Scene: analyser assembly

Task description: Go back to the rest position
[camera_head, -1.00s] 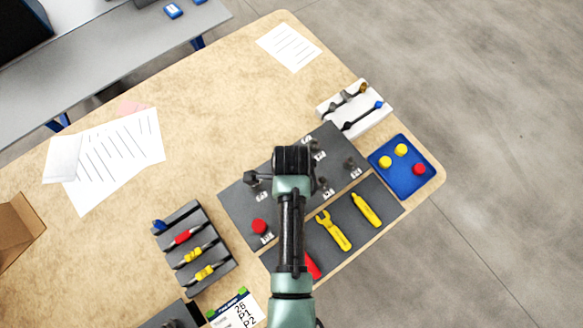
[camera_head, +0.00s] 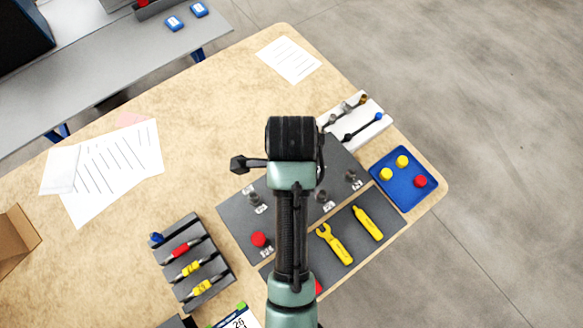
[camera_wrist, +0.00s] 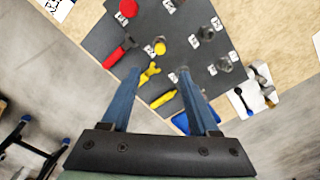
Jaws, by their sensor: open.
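My gripper (camera_wrist: 158,90) shows in the wrist view with its two blue fingers spread apart and nothing between them. It hangs above the dark grey board (camera_wrist: 197,75), which bears several fittings, a red cap (camera_wrist: 128,8) and a yellow cap (camera_wrist: 160,48). In the head view my arm rises over the same board (camera_head: 240,228) and hides part of it; the fingers cannot be made out there. The red cap (camera_head: 259,239) sits near the board's left corner. A yellow wrench (camera_head: 334,243) and a yellow screwdriver-like tool (camera_head: 367,223) lie on the mat to the right.
A blue tray (camera_head: 415,197) with two yellow caps and a red one stands near the right table edge. A white holder (camera_head: 372,133) with rods is above it. A grey rack (camera_head: 177,226) is at left. Papers (camera_head: 110,165) lie on the open table (camera_head: 215,140).

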